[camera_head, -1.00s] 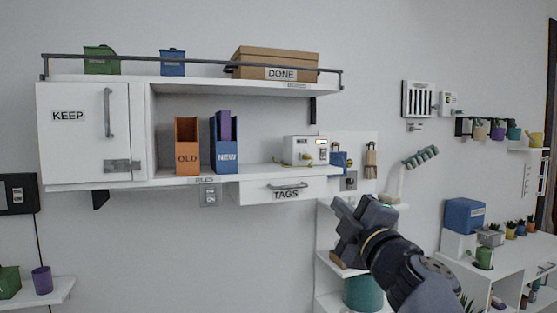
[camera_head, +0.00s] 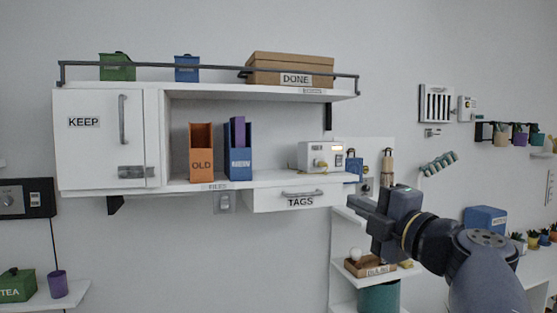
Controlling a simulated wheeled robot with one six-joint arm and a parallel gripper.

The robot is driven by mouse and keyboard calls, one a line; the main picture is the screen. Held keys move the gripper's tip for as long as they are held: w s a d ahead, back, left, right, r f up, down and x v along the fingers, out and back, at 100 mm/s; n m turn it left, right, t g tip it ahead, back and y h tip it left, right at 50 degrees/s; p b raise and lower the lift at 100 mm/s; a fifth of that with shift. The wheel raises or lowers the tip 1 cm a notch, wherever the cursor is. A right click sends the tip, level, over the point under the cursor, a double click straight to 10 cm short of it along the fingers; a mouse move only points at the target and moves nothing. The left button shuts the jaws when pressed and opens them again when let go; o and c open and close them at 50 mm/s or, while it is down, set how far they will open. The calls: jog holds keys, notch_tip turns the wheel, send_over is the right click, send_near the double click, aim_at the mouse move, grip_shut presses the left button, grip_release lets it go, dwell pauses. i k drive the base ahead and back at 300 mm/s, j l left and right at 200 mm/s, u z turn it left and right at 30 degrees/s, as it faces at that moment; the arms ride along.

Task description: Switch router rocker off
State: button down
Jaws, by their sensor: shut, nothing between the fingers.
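A small white box (camera_head: 322,157) with a round knob and a small lit patch stands at the right end of the desk's middle shelf; it may be the router, but I cannot make out a rocker on it. My gripper (camera_head: 353,208) is shut and empty, pointing left, in front of the shelf's right end and just right of the TAGS drawer in the picture. It appears to touch nothing.
The shelf desk (camera_head: 258,93) has a KEEP door (camera_head: 105,140) at left and a TAGS drawer (camera_head: 299,197). An orange OLD file (camera_head: 201,165) and blue NEW file (camera_head: 239,165) stand on it. Below, a small brown tray (camera_head: 368,267) sits on a side shelf. The wall under the desk is clear.

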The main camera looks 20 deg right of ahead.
aim_at(339, 158)
jog(key=i+l+z, duration=0.1)
jog(key=i+l, duration=0.2)
jog(key=i, duration=0.2)
jog(key=i+l+z, duration=0.15)
jog(key=i, duration=0.35)
jog(key=i+l+z, duration=0.1)
jog(key=i+l, duration=0.2)
jog(key=i, duration=0.2)
